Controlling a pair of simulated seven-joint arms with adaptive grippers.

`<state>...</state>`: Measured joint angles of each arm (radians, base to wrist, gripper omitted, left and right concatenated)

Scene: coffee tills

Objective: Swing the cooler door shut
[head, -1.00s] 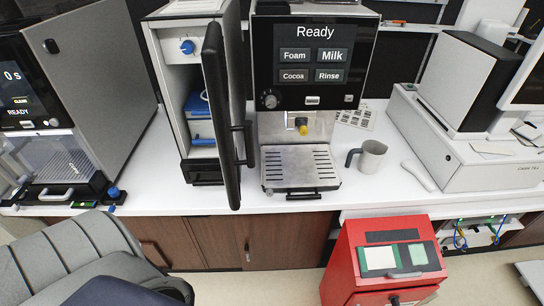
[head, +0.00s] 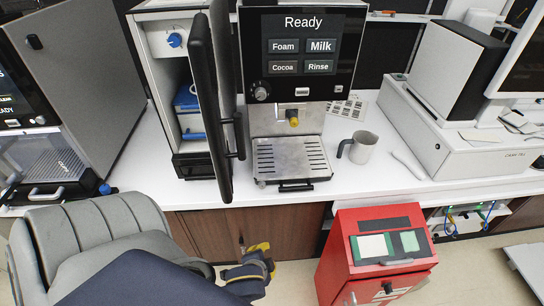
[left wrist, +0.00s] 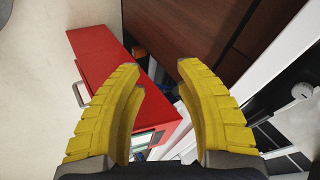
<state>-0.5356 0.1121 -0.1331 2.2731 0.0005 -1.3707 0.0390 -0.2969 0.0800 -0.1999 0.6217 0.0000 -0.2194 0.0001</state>
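The cooler (head: 146,75) stands on the counter left of the coffee machine, its front open with blue items inside. Its dark door (head: 207,110) stands open, jutting toward me and seen nearly edge-on, with a black bar handle (head: 238,137) on its right side. My left gripper (head: 262,247) is below the counter edge, in front of the brown cabinet, lower right of the door and apart from it. In the left wrist view, its yellow fingers (left wrist: 161,75) are spread with nothing between them; the door cannot be made out there. My right gripper is not in view.
The coffee machine (head: 300,60) stands close right of the door, with a drip tray (head: 292,160) and a metal jug (head: 362,148) nearby. A red bin unit (head: 376,262) stands on the floor right of my left gripper. The counter (head: 400,185) edge lies above the gripper.

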